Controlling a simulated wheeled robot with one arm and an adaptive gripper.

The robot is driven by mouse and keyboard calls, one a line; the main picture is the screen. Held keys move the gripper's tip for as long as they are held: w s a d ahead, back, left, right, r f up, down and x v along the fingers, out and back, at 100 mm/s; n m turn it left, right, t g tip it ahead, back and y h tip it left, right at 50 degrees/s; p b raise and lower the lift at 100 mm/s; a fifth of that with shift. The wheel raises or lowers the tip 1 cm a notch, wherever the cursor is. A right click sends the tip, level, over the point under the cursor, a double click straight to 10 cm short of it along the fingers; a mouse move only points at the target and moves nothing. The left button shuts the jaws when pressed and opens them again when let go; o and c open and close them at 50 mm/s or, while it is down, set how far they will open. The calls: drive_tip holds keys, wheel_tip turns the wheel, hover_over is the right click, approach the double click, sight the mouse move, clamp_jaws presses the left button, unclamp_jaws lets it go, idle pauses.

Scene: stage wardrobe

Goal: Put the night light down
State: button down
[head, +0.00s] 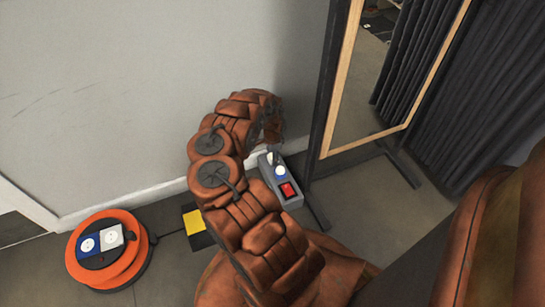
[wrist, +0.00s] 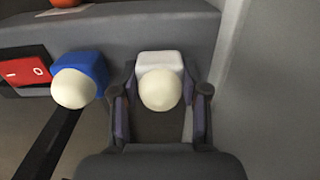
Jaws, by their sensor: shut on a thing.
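A white night light (wrist: 160,64) with a cream globe is between the two fingers of my gripper (wrist: 161,92) in the wrist view. The gripper is shut on it. The night light is at the end of a grey power strip (wrist: 120,28); I cannot tell whether it is seated there or just above it. In the head view, the strip (head: 291,203) lies on the floor by the wall, and my gripper (head: 272,138) is dark and mostly hidden by my arm.
A blue night light (wrist: 82,70) with a cream globe sits close left, beside a red switch (wrist: 25,70). An orange cable reel (head: 82,264) with a blue and a white unit stands left. A yellow-black block (head: 195,226) lies between. A wood-framed mirror (head: 372,85) stands right.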

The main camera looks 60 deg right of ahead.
drive_tip(key=shift+f, duration=0.1)
drive_tip(key=c, duration=0.6)
unclamp_jaws()
wheel_tip(320, 180, up, 13)
drive_tip(key=p, duration=0.5)
drive_tip(key=shift+p, duration=0.3)
